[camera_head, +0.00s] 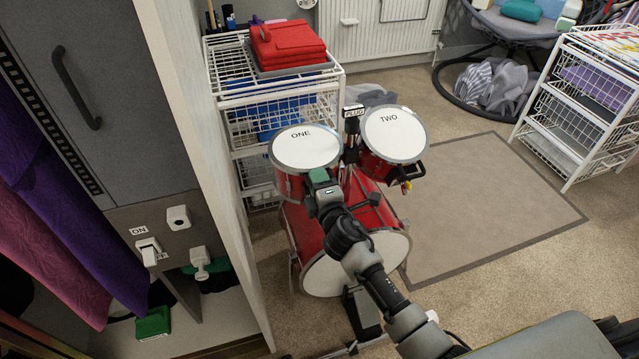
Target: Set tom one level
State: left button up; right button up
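Tom one (304,147) is a red drum with a white head marked ONE, at the left on top of a red bass drum (352,262). Tom two (391,134), marked TWO, sits to its right. A dark post with a small label (353,111) stands between the toms. My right gripper (318,178) is at the front edge of tom one, its green-tipped end overlapping the rim and red shell in this view. I cannot tell whether it touches or grips; the fingers are too small to read. My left gripper is not in view.
A white wire drawer rack (228,101) with folded red cloth (287,45) stands close behind the drums. A grey cabinet (110,110) is at the left. A flat mat (490,205) leaves open floor at the right, with another wire rack (590,105) beyond.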

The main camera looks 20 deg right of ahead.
jog(key=shift+d, duration=0.1)
jog(key=shift+s+f, duration=0.1)
jog(key=shift+s, duration=0.4)
pick_arm(q)
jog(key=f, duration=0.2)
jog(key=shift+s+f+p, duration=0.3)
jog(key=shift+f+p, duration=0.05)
jog(key=shift+p, duration=0.05)
pick_arm(e)
jog(key=s, duration=0.9)
jog(key=shift+s+d+r, duration=0.15)
jog(key=shift+s+r, duration=0.15)
jog(key=shift+s, duration=0.1)
